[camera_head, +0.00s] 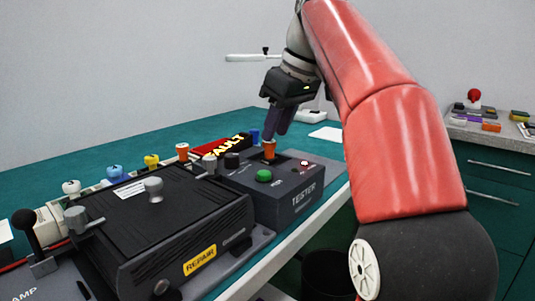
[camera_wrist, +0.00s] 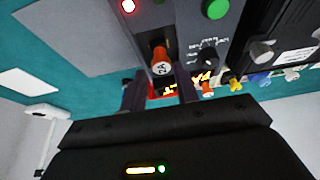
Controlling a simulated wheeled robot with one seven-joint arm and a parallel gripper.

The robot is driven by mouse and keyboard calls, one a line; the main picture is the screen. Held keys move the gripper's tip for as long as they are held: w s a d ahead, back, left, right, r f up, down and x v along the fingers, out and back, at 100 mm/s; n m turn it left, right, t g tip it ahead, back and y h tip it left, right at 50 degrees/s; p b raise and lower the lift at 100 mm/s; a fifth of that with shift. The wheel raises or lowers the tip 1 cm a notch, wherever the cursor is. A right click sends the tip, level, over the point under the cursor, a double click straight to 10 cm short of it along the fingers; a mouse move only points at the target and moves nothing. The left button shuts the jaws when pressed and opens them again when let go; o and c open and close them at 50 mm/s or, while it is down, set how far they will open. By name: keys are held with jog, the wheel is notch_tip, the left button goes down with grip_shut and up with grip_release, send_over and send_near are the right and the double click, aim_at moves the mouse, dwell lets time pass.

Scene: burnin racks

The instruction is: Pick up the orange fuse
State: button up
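An orange fuse (camera_head: 269,149) stands upright in the top of the grey tester (camera_head: 290,206). In the wrist view the same fuse (camera_wrist: 160,54) shows its end marked 2A. My gripper (camera_head: 277,130) points down just above this fuse. In the wrist view its two fingers (camera_wrist: 158,90) are apart with nothing between them, and the fuse lies just past their tips. A second orange fuse (camera_head: 182,151) stands farther left, behind the black repair box; it also seems to show in the wrist view (camera_wrist: 208,90).
The black repair box (camera_head: 165,225) stands left of the tester, with white, blue and yellow knobbed parts (camera_head: 114,173) behind it. The tester carries a green button (camera_head: 264,176) and a lit red lamp (camera_head: 304,163). A red FAULT bin (camera_head: 224,146) sits behind.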

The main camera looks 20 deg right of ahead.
aim_at(269, 146)
jog(key=b+x, duration=0.1)
jog(key=x, duration=0.4)
jog(key=shift+f, duration=0.15)
jog(key=shift+c, duration=0.4)
grip_shut()
